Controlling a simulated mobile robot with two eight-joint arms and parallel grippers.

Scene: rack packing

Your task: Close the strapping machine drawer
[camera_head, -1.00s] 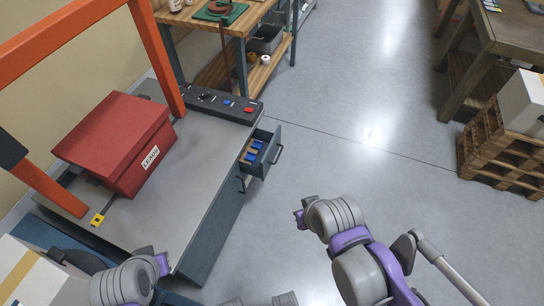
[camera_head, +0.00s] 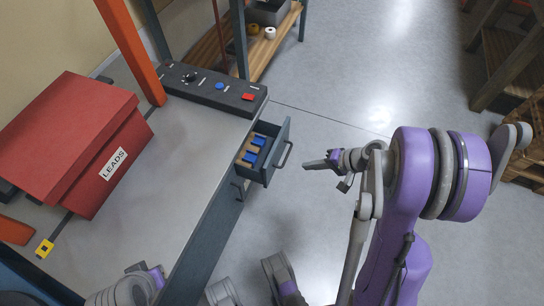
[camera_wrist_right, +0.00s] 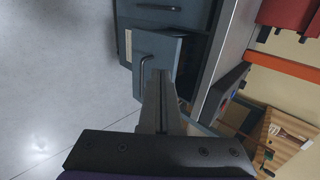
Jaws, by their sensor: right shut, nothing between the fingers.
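The strapping machine drawer (camera_head: 275,150) stands pulled out from the machine's (camera_head: 195,140) right side, below the control panel. Blue-topped items (camera_head: 254,152) lie inside it. Its front carries a bar handle (camera_head: 284,154). My right gripper (camera_head: 306,164) is shut and empty, just right of the handle with a small gap in the head view. In the right wrist view the shut fingers (camera_wrist_right: 160,78) overlap the drawer front (camera_wrist_right: 158,48) near its handle; contact cannot be told. Only part of my left arm shows at the bottom left; its gripper does not show.
A red box labelled LEADS (camera_head: 70,140) sits on the machine top under an orange frame (camera_head: 130,50). A wooden shelf (camera_head: 225,55) stands behind, and a wooden table (camera_head: 505,65) is at the far right. The floor right of the drawer is clear.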

